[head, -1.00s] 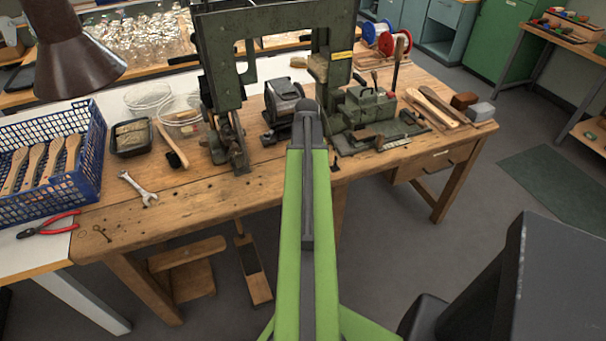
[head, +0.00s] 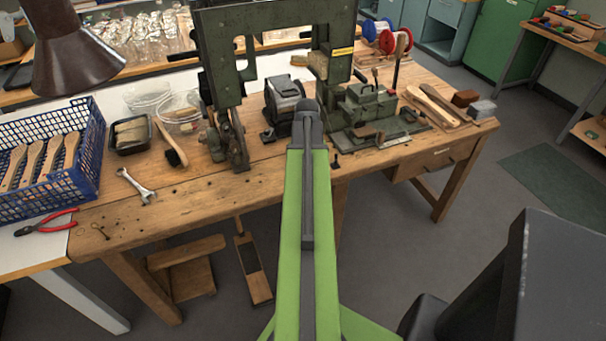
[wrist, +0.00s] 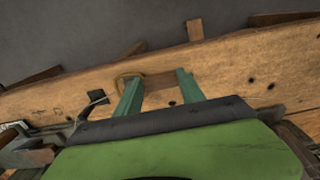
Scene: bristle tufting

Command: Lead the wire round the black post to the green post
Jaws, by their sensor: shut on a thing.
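My gripper (wrist: 158,76) shows in the wrist view as two teal fingers over the wooden bench top. A small dark piece (wrist: 97,96) lies left of the fingers in the wrist view. I cannot pick out the green post. In the head view my green arm hides the gripper.
The wooden bench (head: 200,188) carries a green machine frame (head: 222,100), a green vise-like fixture (head: 365,108) and a wrench (head: 135,185). A blue crate (head: 85,178) with brush handles and red pliers (head: 46,222) are at left. The bench front left of my arm is mostly clear.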

